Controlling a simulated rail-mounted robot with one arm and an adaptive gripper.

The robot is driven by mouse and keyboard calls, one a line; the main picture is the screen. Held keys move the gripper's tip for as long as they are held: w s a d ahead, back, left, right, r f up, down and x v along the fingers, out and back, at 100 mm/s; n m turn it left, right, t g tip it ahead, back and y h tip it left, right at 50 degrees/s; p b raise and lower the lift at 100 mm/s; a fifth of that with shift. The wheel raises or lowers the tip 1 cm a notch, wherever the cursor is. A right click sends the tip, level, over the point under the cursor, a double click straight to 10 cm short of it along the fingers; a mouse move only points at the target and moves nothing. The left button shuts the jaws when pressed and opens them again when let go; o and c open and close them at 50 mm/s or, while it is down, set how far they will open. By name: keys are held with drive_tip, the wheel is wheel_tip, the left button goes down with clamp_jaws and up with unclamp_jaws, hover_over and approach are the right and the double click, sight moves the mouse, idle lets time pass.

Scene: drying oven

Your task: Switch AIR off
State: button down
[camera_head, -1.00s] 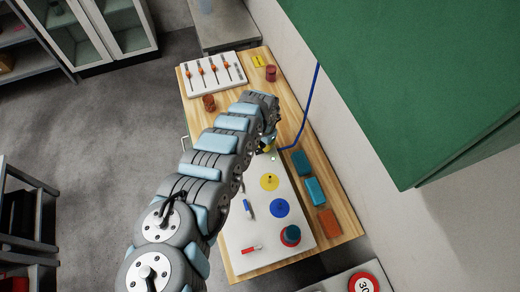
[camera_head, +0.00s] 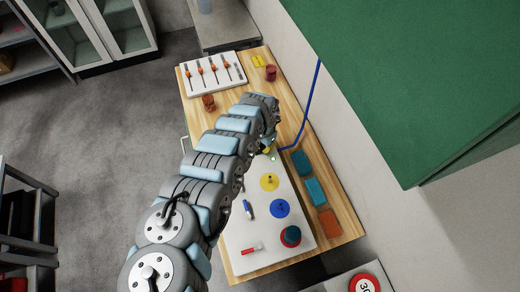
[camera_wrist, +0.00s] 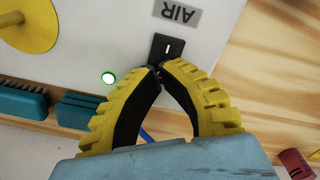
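The AIR label (camera_wrist: 177,14) is on a white panel (camera_wrist: 225,30) in the wrist view, appearing upside down. Beside it is a black rocker switch (camera_wrist: 166,47) with a white mark. In the head view my arm hides most of the gripper and the switch.
The panel (camera_head: 245,238) also carries a yellow disc (camera_head: 269,182), a blue disc (camera_head: 281,208) and a dark red-rimmed knob (camera_head: 290,236). Teal blocks (camera_head: 315,190) lie to its right on the wooden table (camera_head: 345,215). A blue cable (camera_head: 309,105) runs near the wall.

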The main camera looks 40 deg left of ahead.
idle(0.3)
drive_tip(key=shift+r+p, duration=3.4)
drive_tip(key=shift+r, duration=0.05)
